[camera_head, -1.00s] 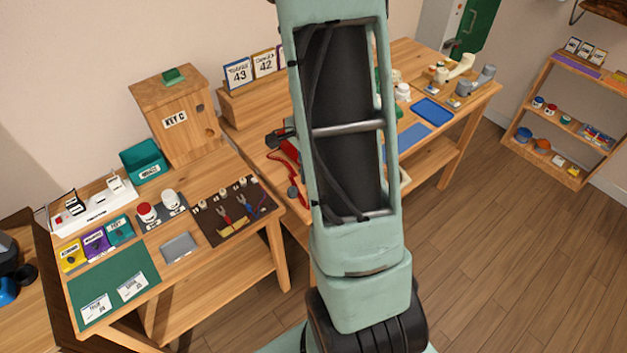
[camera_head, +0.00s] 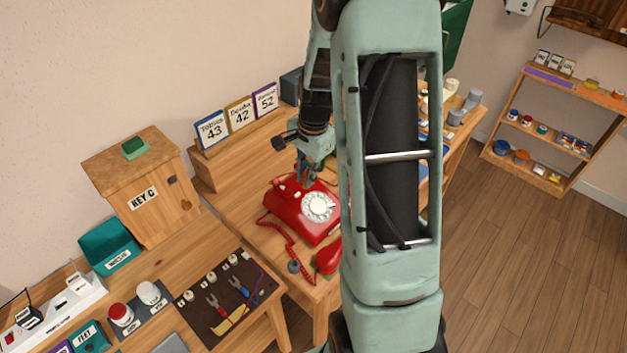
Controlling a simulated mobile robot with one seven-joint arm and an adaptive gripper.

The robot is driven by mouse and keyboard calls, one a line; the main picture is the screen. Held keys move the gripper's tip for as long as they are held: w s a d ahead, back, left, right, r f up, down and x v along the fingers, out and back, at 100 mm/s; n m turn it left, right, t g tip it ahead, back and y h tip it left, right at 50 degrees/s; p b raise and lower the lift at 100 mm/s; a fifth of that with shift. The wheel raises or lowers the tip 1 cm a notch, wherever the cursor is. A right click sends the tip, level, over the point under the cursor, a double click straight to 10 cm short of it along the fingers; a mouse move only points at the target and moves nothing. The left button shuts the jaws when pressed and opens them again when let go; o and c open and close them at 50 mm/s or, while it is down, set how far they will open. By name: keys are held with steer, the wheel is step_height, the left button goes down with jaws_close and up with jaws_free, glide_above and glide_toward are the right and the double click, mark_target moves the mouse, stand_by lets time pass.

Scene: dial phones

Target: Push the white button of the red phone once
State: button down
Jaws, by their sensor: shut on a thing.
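The red phone (camera_head: 294,215) sits on the wooden desk, its white round dial (camera_head: 318,206) facing up. Its red handset (camera_head: 328,258) lies off the phone at the desk's front edge, partly hidden by my arm. Small white parts show at the phone's upper left, one of them a white button (camera_head: 282,186). My gripper (camera_head: 306,181) points down at the back top of the red phone, its fingertips meeting the phone there. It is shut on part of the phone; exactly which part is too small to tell.
A red coiled cord (camera_head: 276,236) trails over the desk's front left. Calendar cards (camera_head: 238,115) stand on a wooden riser behind. My arm hides the desk right of the phone.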

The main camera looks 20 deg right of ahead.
steer(key=shift+w+d, duration=0.1)
steer(key=shift+w, duration=0.25)
steer(key=shift+w+a+f+b, duration=0.15)
steer(key=shift+w+f+b, duration=0.25)
steer(key=shift+f, duration=0.3)
steer(key=shift+w+a+f+b, duration=0.15)
steer(key=shift+f+b, duration=0.35)
steer(key=shift+f, duration=0.25)
steer(key=shift+w+a+f+b, duration=0.1)
steer(key=shift+w+f+b, duration=0.3)
steer(key=shift+f, duration=0.3)
steer(key=shift+s+f, duration=0.1)
steer(key=shift+f+b, duration=0.3)
steer(key=shift+b, duration=0.1)
